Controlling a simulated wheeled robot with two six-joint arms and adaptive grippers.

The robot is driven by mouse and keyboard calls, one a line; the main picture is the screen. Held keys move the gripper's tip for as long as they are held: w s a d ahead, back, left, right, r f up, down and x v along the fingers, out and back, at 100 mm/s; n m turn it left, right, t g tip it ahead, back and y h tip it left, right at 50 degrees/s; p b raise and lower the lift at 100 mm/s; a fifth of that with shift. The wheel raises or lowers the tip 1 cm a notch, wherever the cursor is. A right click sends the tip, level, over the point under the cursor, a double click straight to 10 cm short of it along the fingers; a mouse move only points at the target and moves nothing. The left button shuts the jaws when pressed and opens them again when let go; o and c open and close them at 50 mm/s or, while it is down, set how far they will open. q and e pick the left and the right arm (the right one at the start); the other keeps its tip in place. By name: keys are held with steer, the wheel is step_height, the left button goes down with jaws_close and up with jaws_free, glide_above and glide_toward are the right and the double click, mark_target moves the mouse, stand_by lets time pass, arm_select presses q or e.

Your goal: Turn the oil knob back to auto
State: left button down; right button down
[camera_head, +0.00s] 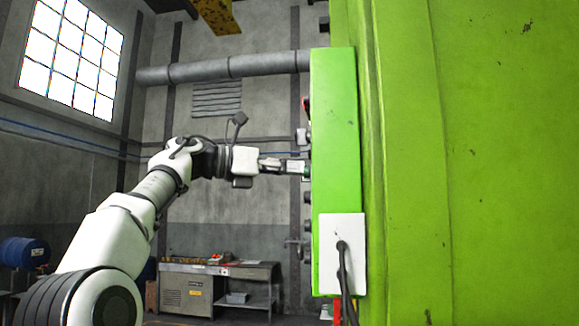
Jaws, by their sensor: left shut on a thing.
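A green control box (335,130) is seen from its side, with its front face turned left and almost edge-on. Several small controls stick out from that face in profile. My left gripper (299,166) reaches in from the left, level, with its fingers at the face. It is shut on a small control there, which I take to be the oil knob; the fingers hide most of it. The knob's markings and its setting cannot be read from this angle. My right gripper is not in view.
The large green press body (500,160) fills the right side. A white plate (329,255) with a dark cable is on the box's side. A metal workbench (218,284) and a blue drum (24,252) stand at the back. The space left of the box is open around my arm.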

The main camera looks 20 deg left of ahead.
arm_select(q)
steer(key=shift+w+f, duration=0.25)
stand_by(0.6)
steer(key=s+a, duration=0.4)
steer(key=a, duration=0.3)
steer(key=shift+s+a+r, duration=0.15)
steer(key=shift+a+r, duration=0.15)
steer(key=shift+a, duration=0.05)
stand_by(0.5)
steer(key=shift+d, duration=0.1)
